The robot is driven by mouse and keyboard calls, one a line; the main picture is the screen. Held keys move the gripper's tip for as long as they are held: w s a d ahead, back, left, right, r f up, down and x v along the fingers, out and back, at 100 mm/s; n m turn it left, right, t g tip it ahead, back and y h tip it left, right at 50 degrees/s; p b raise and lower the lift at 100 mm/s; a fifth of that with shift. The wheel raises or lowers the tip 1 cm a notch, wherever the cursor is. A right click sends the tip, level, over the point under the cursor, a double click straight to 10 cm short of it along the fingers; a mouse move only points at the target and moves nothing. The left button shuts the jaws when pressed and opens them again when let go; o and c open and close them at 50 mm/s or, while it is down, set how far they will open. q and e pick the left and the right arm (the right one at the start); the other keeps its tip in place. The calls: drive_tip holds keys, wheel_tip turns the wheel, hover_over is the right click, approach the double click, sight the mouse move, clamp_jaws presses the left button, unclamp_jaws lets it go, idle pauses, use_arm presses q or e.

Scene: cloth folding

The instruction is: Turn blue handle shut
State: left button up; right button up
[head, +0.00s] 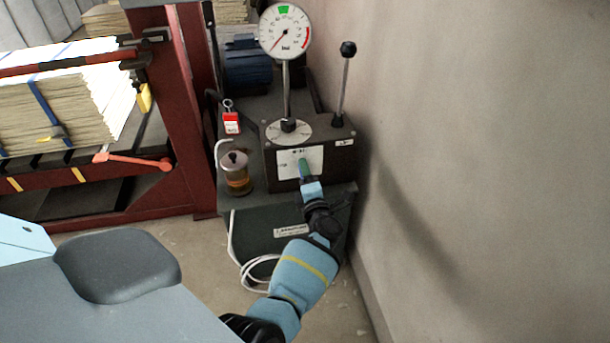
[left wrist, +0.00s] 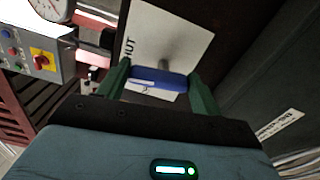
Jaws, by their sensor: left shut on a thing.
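My left gripper (head: 305,172) reaches the white label plate (head: 288,163) on the front of the dark box. In the left wrist view, the blue handle (left wrist: 158,77) lies between the two green fingers of my left gripper (left wrist: 160,86), which are shut on it. A short grey stem joins the handle to the white plate (left wrist: 172,38). Letters reading "HUT" show at the plate's left edge; the rest of the word is hidden or cut off. In the head view, the gripper largely hides the handle. My right gripper is in neither view.
A round gauge (head: 285,31) and a black-knobbed lever (head: 345,85) rise from the dark box (head: 340,158). A brass-coloured cup (head: 236,174) and a red padlock (head: 231,122) are left of it. A wall (head: 500,150) stands close on the right. White cable (head: 258,271) hangs below.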

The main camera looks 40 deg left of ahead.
use_arm(q)
drive_tip(key=shift+m, duration=0.6)
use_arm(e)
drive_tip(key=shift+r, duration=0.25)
use_arm(q)
drive_tip(key=shift+m, duration=0.3)
drive_tip(key=o, duration=1)
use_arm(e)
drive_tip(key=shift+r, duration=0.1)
use_arm(q)
drive_tip(key=shift+d+f, duration=0.1)
